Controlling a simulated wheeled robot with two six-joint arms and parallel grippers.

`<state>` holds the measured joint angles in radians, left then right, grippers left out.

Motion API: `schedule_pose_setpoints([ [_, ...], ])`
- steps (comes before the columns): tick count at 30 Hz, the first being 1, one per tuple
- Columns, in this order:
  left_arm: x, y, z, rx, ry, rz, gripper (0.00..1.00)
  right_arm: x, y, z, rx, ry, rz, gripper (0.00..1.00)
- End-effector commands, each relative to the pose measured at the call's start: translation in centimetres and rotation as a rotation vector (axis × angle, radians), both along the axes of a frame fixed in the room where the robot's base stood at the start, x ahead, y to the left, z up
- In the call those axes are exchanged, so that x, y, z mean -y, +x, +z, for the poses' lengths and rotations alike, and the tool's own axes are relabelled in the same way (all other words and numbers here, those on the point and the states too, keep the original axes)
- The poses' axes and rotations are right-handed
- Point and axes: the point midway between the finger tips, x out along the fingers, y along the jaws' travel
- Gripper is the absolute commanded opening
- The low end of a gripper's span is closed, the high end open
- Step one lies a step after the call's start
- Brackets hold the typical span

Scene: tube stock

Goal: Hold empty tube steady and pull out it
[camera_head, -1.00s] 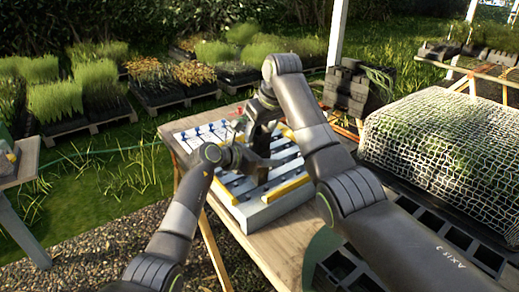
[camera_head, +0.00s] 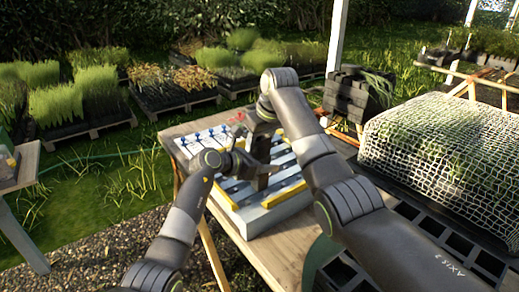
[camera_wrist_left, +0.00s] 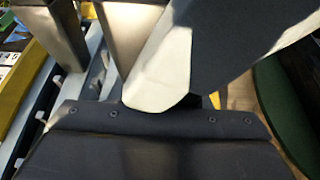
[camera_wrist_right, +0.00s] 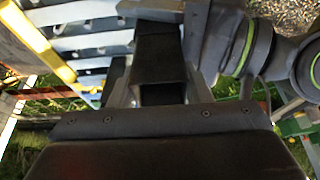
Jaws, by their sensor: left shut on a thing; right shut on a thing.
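A pale grey-white rack (camera_head: 283,213) with yellow strips and rows of slots stands on the wooden table; blue-topped pieces line its far left part. My left gripper (camera_head: 262,178) reaches in from the left, low over the middle of the rack. My right gripper (camera_head: 258,146) points down just behind and above it, very close. The rack slots also show in the right wrist view (camera_wrist_right: 95,45), left of the dark fingers.
The wooden table (camera_head: 262,252) has bare room in front of the rack. Black cell trays (camera_head: 455,243) and a net-covered crate (camera_head: 425,150) stand at the right. Stacked dark trays (camera_head: 348,92) stand behind. Planted pallets lie on the grass beyond.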

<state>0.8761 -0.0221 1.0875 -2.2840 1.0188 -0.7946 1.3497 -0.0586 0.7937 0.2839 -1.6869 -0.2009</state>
Motion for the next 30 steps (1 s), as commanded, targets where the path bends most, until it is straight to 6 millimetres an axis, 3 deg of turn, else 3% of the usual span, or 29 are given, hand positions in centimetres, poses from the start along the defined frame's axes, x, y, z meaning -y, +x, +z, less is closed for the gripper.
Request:
schedule_pose_setpoints([
  [5,0.0,0.0,-0.1,-0.001,0.001,0.0,0.22,0.0,0.0,1.9,0.004,0.0,0.0,0.23],
  [16,0.0,0.0,-0.1,-0.001,0.0,0.0,0.22,0.0,0.0,8.7,0.001,0.0,0.0,0.23],
  [21,0.0,0.0,-0.1,-0.001,0.001,0.0,0.22,0.0,0.0,9.9,0.001,0.0,0.0,0.23],
  [29,0.0,0.0,0.0,-0.001,0.001,0.0,0.22,0.0,0.0,10.0,0.0,0.0,0.0,0.23],
  [30,0.0,0.0,0.0,-0.001,0.001,0.0,0.47,0.0,0.0,10.0,0.0,0.0,0.0,0.23],
])
